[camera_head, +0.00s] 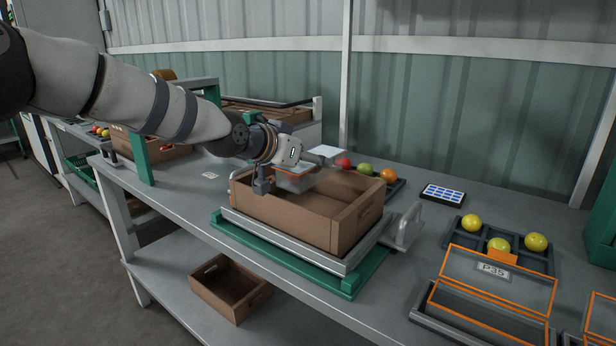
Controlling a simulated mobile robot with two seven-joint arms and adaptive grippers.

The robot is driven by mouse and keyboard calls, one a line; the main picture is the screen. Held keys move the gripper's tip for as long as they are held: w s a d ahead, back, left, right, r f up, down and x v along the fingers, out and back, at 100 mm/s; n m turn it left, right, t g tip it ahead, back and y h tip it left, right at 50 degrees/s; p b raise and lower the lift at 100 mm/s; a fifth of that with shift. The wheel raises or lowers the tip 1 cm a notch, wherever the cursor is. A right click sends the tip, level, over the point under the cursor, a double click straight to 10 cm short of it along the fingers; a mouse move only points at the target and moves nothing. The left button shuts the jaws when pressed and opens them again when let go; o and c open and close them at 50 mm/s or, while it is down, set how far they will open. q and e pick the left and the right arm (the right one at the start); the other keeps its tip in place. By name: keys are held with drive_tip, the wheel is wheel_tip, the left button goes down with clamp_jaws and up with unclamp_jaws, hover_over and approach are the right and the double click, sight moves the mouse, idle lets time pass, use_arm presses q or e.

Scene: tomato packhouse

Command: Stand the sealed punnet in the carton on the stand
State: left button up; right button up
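The open brown carton (345,228) sits on the stand (290,256), a grey platform with a green base, in the middle of the bench. My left gripper (290,178) reaches in from the left over the carton's far left part. It appears shut on the sealed punnet (297,184), a small clear box with an orange edge. The punnet is at about the height of the carton's rim, partly hidden by my gripper. I cannot tell whether it touches the carton. The visible carton floor looks empty. My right gripper is not in view.
Right of the stand are a dark tray (549,265) with yellow tomatoes, an open orange-edged clear box (497,280) and a blue-and-white panel (443,194). Coloured tomatoes (365,169) lie behind the carton. A smaller empty carton (231,289) is on the lower shelf.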

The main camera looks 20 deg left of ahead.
use_arm(q)
drive_tip(key=f, duration=0.3)
drive_tip(key=shift+w+a+f, duration=0.25)
drive_tip(key=shift+w+f, duration=0.1)
drive_tip(key=shift+f, duration=0.05)
drive_tip(key=shift+f, duration=0.5)
drive_tip(key=o, duration=1.1)
